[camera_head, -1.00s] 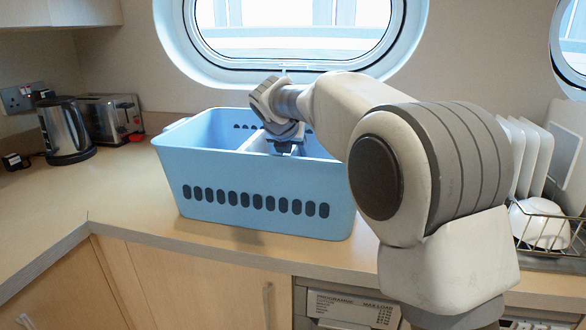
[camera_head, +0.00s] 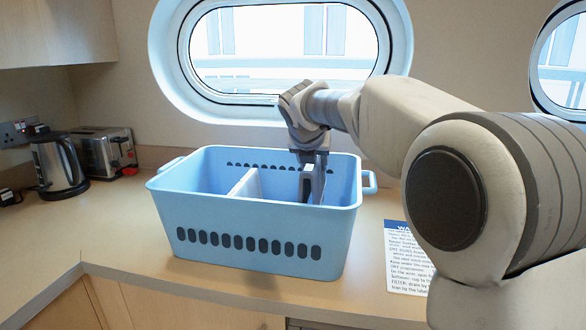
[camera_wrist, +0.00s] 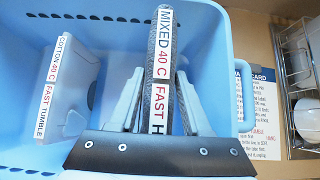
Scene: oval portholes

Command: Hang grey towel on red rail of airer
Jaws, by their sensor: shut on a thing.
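A light-blue basket (camera_head: 245,228) stands on the counter below the oval window. My gripper (camera_head: 311,178) reaches down into its right part. In the wrist view my gripper (camera_wrist: 160,80) has its two fingers on either side of a thin grey folded thing (camera_wrist: 173,50), which looks like the grey towel, and is shut on it. Its label strip reads "MIXED 40 C FAST H", the rest hidden by the gripper. No airer or red rail shows.
A kettle (camera_head: 58,165) and toaster (camera_head: 103,150) stand left on the counter. A printed card (camera_head: 405,258) lies right of the basket. A wire dish rack (camera_wrist: 300,60) with white crockery is further right. The basket walls surround my gripper; the front-left counter is clear.

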